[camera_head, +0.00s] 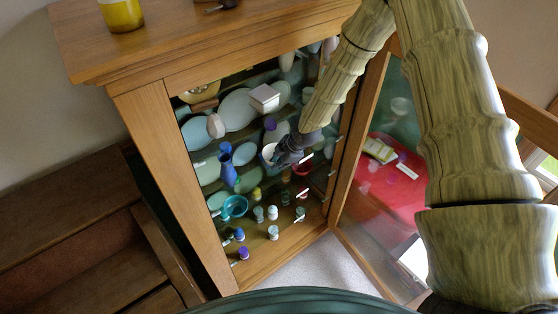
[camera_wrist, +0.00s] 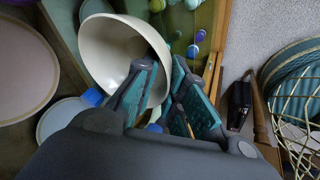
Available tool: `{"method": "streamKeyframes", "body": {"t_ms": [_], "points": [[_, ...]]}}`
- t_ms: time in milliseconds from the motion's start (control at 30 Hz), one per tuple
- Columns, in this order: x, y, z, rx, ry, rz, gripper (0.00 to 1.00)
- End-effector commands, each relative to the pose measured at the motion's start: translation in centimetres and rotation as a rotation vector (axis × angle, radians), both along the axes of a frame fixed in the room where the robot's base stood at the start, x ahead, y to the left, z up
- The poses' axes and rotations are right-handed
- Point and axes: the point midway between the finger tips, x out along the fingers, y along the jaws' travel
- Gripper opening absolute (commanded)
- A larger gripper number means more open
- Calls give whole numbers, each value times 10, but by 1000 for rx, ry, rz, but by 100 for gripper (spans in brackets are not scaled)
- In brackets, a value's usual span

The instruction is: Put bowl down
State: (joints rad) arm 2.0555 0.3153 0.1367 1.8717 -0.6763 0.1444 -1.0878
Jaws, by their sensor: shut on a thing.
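A cream-white bowl (camera_wrist: 108,48) fills the upper middle of the wrist view, tilted with its opening towards the camera. My gripper (camera_wrist: 163,72) is shut on the bowl's right rim; the fingers partly cover that edge. In the head view, my gripper (camera_head: 281,158) reaches into the open wooden cabinet (camera_head: 172,150) at mid-height. The bowl (camera_head: 268,153) shows there as a small pale shape just left of the fingers, partly hidden by them. I cannot tell whether the bowl touches a shelf.
Cabinet shelves hold plates (camera_head: 238,108), a blue vase (camera_head: 227,165), a teal cup (camera_head: 235,206), a red bowl (camera_head: 303,167) and several small jars. The open glass door (camera_head: 375,190) stands close to my arm on the right. Brown wooden steps (camera_head: 70,215) are at left.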

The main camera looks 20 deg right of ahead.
Motion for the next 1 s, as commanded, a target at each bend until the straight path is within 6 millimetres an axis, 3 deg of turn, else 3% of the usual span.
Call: {"method": "streamKeyframes", "body": {"t_ms": [300,333,433,767,1000], "points": [[0,0,-3,0,-1,1,0],[0,0,-2,0,-1,1,18],[0,0,-2,0,-1,1,35],[0,0,-1,0,-1,1,35],[-3,-3,12,-1,-3,1,35]]}}
